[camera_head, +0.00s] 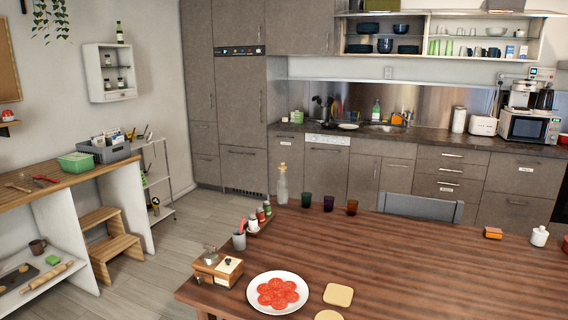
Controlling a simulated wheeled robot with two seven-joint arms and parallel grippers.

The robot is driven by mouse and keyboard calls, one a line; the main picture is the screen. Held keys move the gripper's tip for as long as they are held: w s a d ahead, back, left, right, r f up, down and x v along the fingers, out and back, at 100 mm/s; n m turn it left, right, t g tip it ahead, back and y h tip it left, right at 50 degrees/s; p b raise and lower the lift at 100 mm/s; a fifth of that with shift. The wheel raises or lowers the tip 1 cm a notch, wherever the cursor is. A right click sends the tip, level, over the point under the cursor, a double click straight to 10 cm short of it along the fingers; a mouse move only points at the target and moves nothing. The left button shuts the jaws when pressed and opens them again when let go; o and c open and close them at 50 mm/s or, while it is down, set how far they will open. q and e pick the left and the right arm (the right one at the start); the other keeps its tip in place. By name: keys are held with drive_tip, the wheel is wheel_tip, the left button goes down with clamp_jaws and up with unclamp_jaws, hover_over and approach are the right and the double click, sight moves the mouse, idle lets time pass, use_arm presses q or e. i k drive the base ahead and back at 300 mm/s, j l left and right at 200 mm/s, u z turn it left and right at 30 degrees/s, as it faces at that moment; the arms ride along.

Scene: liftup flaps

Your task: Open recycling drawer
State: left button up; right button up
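Grey-brown cabinet fronts run under the counter along the back wall, and all look closed. A wide drawer front at the right (540,182) has a handle and a small white label. A stack of narrower drawers (446,172) to its left has bright handles and a label on a lower one. The labels are too small to read, so I cannot tell which front is the recycling drawer. Neither of my grippers is in view.
A large wooden table (420,265) fills the foreground, with a plate (254,290) and several small items on it. A grey chair (420,208) stands behind it, before the cabinets. Free floor (185,240) lies left of the table, beside a wooden step stool (118,246).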

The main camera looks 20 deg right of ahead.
sight(289, 147)
drive_tip(key=i+j+u, duration=0.65)
drive_tip(key=i+u, duration=0.2)
drive_tip(key=i, duration=0.3)
drive_tip(key=i+u, duration=0.45)
drive_tip(key=i+z, duration=0.25)
drive_tip(key=i, duration=0.25)
drive_tip(key=i+j+z, duration=0.1)
drive_tip(key=i+z, duration=0.15)
drive_tip(key=i, duration=0.3)
drive_tip(key=i+j+z, duration=0.25)
drive_tip(key=i, duration=0.25)
drive_tip(key=i+l+z, duration=0.2)
drive_tip(key=i+z, duration=0.3)
drive_tip(key=i+l+z, duration=0.1)
drive_tip(key=i+z, duration=0.25)
drive_tip(key=z, duration=0.15)
drive_tip(key=i+j+z, duration=0.1)
drive_tip(key=i+z, duration=0.8)
drive_tip(key=i, duration=0.9)
drive_tip(key=i+j+z, duration=0.1)
drive_tip(key=i, duration=1.3)
drive_tip(key=i+z, duration=0.25)
drive_tip(key=i, duration=0.4)
drive_tip(key=i+z, duration=0.3)
drive_tip(key=i, duration=0.4)
drive_tip(key=i+l+u, duration=0.25)
drive_tip(key=i, duration=0.2)
drive_tip(key=i+l+u, duration=0.3)
drive_tip(key=i+l, duration=0.05)
drive_tip(key=i, duration=0.1)
